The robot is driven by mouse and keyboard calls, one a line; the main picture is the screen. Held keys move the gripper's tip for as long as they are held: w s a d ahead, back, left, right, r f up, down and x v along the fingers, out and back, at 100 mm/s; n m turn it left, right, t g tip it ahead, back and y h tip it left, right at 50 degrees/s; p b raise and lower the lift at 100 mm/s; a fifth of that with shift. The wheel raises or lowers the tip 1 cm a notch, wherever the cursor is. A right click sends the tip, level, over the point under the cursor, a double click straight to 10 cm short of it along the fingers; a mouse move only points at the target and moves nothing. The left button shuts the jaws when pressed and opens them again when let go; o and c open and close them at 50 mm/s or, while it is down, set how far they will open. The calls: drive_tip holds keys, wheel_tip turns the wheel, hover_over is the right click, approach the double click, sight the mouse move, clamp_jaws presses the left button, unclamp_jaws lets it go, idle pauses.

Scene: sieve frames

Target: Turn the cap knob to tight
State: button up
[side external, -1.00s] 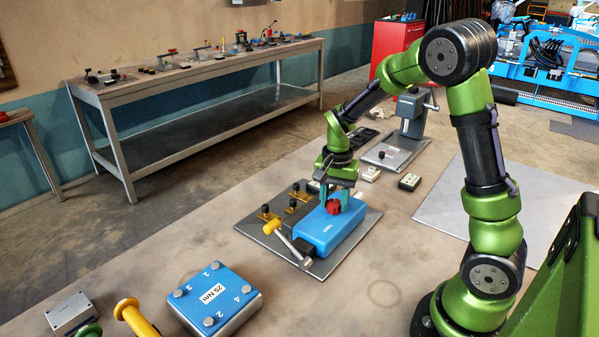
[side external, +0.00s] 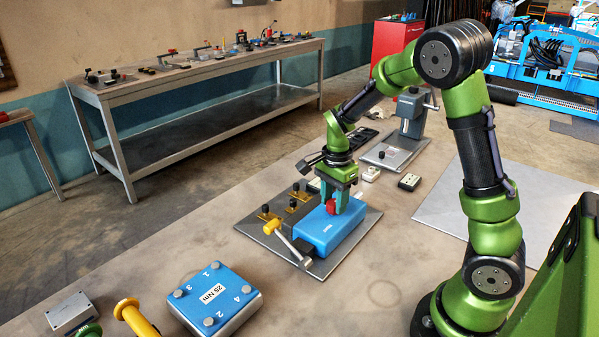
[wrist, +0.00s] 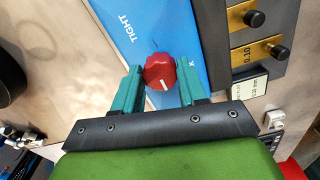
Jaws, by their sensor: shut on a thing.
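The cap knob (side external: 333,207) is red and ridged, and sits on top of a blue box (side external: 322,238) on a grey plate. In the wrist view the knob (wrist: 158,68) has a white mark on the side facing my gripper. The word TIGHT is printed on the blue face, up and left of the knob, and the mark does not point at it. My gripper (wrist: 159,70) is shut on the knob, with one teal finger on each side. In the side view my gripper (side external: 334,201) points down over the box, and its fingers partly hide the knob.
A yellow-handled hammer-like tool (side external: 285,240) lies at the box's left end. Dark blocks with brass tabs and black knobs (side external: 298,205) stand behind the box. A grey clamp stand (side external: 408,130) is further back.

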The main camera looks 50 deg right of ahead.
sight(334, 203)
drive_tip(key=shift+r, duration=0.1)
drive_tip(key=o, duration=1.1)
drive_tip(key=shift+c, duration=0.2)
wheel_tip(334, 203, up, 17)
